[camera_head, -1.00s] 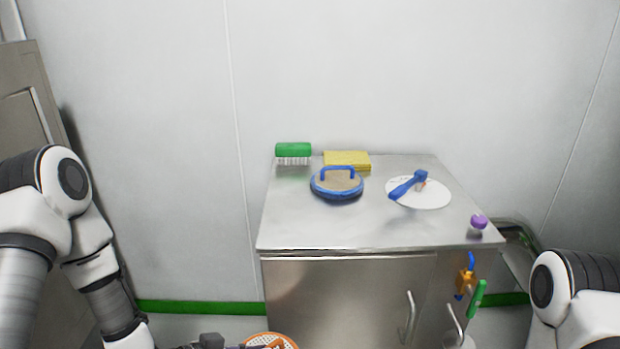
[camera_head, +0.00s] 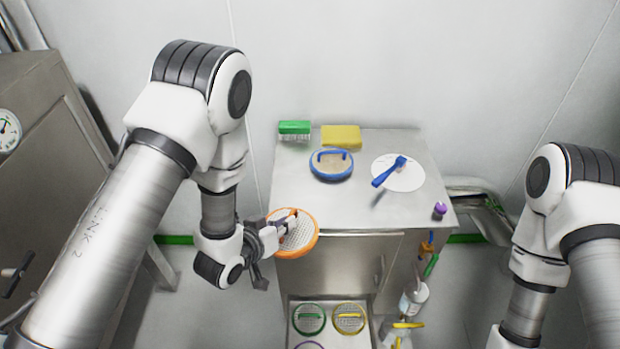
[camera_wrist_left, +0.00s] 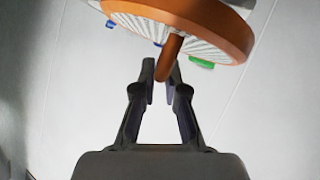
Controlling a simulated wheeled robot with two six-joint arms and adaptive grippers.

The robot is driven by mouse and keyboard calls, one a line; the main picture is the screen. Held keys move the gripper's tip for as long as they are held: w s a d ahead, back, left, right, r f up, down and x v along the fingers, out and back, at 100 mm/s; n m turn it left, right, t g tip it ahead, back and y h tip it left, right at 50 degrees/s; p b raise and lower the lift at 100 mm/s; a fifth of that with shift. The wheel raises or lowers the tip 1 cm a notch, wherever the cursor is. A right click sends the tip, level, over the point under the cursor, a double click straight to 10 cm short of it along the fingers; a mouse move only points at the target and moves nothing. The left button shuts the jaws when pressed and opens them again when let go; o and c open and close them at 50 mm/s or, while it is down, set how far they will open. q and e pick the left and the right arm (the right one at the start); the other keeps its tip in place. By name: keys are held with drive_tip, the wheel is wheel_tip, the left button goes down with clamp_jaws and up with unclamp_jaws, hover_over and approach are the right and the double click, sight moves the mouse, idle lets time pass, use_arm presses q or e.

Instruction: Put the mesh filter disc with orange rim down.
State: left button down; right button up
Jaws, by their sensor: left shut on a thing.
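The mesh filter disc with orange rim (camera_head: 297,240) is in the air at the front left corner of the steel cabinet in the head view. My left gripper (camera_head: 279,228) is shut on its orange handle. In the left wrist view, the two fingertips (camera_wrist_left: 163,80) close on the handle, and the disc (camera_wrist_left: 205,25) fills the top of the picture, tilted. My right arm shows at the right of the head view, but its gripper is out of the frame.
The cabinet top (camera_head: 310,205) is bare at the front left. It carries a blue-rimmed disc (camera_head: 331,165), a white disc with a blue tool (camera_head: 388,172), a green brush (camera_head: 295,130), a yellow block (camera_head: 341,136) and a purple knob (camera_head: 440,209). Below, a tray holds green-rimmed (camera_head: 309,318) and yellow-rimmed (camera_head: 349,318) discs.

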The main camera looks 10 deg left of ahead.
use_arm(q)
drive_tip(key=w+b, duration=0.1)
drive_tip(key=w, duration=0.3)
drive_tip(key=w+f, duration=0.1)
drive_tip(key=w, duration=0.4)
drive_tip(key=w+b, duration=0.1)
drive_tip(key=w, duration=0.4)
drive_tip(key=shift+f+b, duration=0.3)
drive_tip(key=shift+w+f, duration=0.2)
wheel_tip(320, 180, down, 3)
drive_tip(key=b, duration=0.3)
drive_tip(key=shift+f, duration=0.15)
drive_tip(key=c, duration=1.2)
unclamp_jaws()
